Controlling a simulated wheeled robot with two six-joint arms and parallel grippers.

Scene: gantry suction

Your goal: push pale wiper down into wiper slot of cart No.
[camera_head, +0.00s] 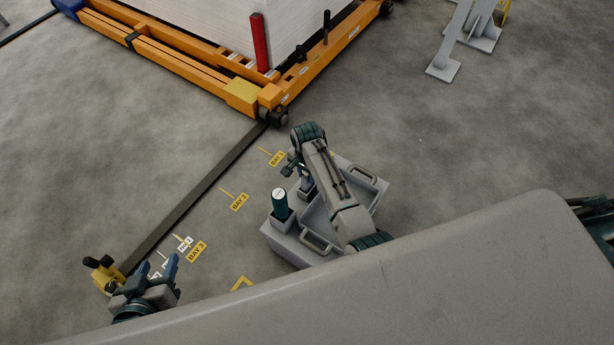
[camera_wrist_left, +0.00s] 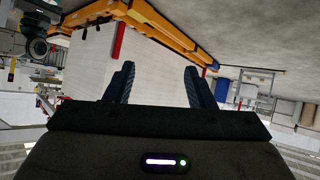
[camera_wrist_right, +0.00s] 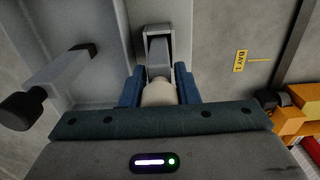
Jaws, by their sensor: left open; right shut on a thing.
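The pale wiper (camera_wrist_right: 158,94) shows in the right wrist view as a short cream cylinder between the blue fingers of my right gripper (camera_wrist_right: 158,88). The right gripper is shut on it. A grey upright holder (camera_wrist_right: 157,45) stands directly beyond the wiper; how deep the wiper sits in a slot cannot be told. In the head view my right gripper (camera_head: 294,168) is at the upper left of the grey caddy (camera_head: 292,246), and my arm hides part of it. My left gripper (camera_head: 155,274) is open and empty, over the floor at lower left; its spread fingers show in the left wrist view (camera_wrist_left: 159,85).
The caddy has grey handles (camera_head: 316,243). A dark floor rail (camera_head: 195,192) runs past yellow bay labels (camera_head: 239,202) to an orange frame (camera_head: 185,66) carrying a white block. Floor right of the caddy is clear.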

